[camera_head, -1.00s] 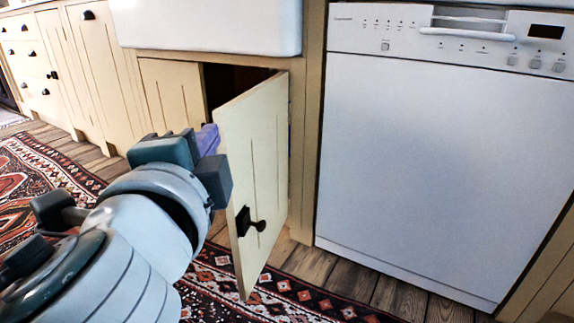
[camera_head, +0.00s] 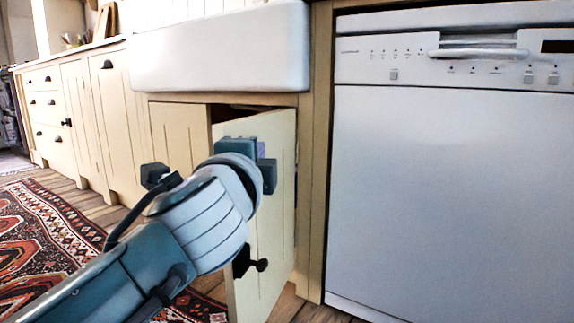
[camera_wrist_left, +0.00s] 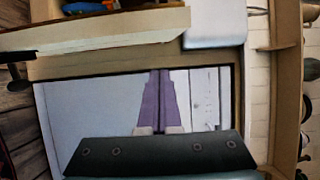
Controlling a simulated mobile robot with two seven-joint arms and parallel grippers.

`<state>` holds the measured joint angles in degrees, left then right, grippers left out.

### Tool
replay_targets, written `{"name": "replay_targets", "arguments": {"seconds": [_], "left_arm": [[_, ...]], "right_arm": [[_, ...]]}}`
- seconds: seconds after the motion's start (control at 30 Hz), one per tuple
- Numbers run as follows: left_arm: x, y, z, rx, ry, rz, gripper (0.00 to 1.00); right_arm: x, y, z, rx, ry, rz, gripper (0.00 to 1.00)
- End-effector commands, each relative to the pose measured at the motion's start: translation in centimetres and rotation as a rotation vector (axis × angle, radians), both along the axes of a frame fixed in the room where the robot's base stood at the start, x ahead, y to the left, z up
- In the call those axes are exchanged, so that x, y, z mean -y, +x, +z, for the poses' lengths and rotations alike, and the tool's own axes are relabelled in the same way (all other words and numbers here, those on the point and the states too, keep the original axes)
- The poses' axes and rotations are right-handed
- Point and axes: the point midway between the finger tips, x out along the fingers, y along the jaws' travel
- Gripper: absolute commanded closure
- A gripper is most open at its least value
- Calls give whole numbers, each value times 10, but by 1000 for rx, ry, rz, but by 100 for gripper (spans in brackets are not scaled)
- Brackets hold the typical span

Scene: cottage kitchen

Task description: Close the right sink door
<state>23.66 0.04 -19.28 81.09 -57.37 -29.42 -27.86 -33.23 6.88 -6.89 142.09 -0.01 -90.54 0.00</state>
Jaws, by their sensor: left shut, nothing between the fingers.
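The right sink door (camera_head: 276,215) is a cream panel under the white sink, standing partly open with its free edge out on the left. A dark gap shows above it. Its black knob (camera_head: 250,262) is low near the free edge. The left sink door (camera_head: 180,135) looks shut. My right gripper is not in view.
The white sink (camera_head: 220,50) juts out above the doors. A white dishwasher (camera_head: 430,190) stands just right of the sink cabinet. More cream cabinets (camera_head: 110,130) run off to the left. A patterned rug (camera_head: 40,240) lies on the wooden floor.

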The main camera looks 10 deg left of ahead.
Motion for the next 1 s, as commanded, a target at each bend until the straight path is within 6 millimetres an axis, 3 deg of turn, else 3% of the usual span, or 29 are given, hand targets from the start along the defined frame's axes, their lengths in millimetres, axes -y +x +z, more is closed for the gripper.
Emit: {"name": "replay_targets", "arguments": {"seconds": [0.03,0.2,0.77,1.0], "left_arm": [[-12,0,-1,-2,6,6,100],[-30,1,-1,-1,4,4,100],[-39,2,0,-2,3,-1,100],[-68,-2,2,-3,10,-48,100]], "right_arm": [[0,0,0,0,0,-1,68],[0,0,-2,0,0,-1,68],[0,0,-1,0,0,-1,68],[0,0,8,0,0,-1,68]]}}
